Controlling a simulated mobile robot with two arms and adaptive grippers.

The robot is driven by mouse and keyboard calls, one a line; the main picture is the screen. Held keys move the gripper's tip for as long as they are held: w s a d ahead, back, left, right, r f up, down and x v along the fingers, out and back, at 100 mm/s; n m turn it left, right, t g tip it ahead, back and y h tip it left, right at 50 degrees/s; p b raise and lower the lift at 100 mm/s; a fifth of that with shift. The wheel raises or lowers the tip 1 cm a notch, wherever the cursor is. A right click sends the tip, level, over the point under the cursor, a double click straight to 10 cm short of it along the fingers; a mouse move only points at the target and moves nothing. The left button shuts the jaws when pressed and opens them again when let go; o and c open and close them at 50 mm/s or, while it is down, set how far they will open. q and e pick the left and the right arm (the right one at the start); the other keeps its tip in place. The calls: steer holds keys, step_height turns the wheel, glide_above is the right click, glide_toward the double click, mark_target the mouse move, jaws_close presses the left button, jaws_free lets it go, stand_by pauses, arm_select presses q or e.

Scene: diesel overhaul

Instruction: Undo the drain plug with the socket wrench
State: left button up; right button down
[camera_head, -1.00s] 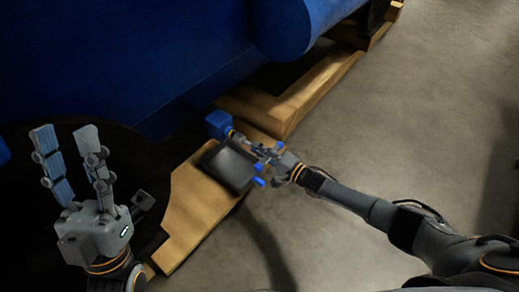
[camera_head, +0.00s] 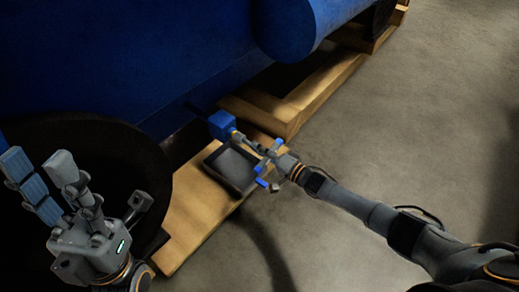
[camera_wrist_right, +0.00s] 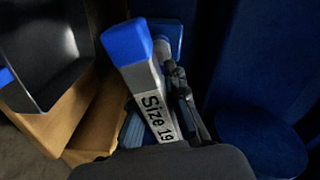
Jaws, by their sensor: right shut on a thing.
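My right gripper (camera_head: 262,150) is shut on the socket wrench, low beside the blue engine (camera_head: 150,60). In the right wrist view the wrench (camera_wrist_right: 148,88) is a grey bar with a blue end, labelled "Size 19". A blue block (camera_head: 221,125) sticks out at the engine's lower edge, just left of the gripper. The drain plug itself cannot be made out; whether the socket sits on it is hidden. My left gripper (camera_head: 37,165) is open and empty at the far left, its two fingers apart.
A dark square pan (camera_head: 215,178) lies under the blue block and right gripper, on a wooden board (camera_head: 190,215). A wooden pallet (camera_head: 290,105) runs under the engine. The concrete floor (camera_head: 400,130) to the right is clear.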

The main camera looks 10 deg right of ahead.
steer(key=n, duration=0.7)
steer(key=shift+b, duration=0.3)
steer(key=n, duration=0.4)
steer(key=n+b, duration=0.1)
steer(key=n, duration=0.2)
steer(key=shift+s+n, duration=0.1)
steer(key=shift+n, duration=0.2)
steer(key=shift+r, duration=0.15)
steer(key=c, duration=1.9)
jaws_free()
jaws_close()
steer(key=shift+s+p, duration=0.1)
steer(key=shift+p, duration=0.2)
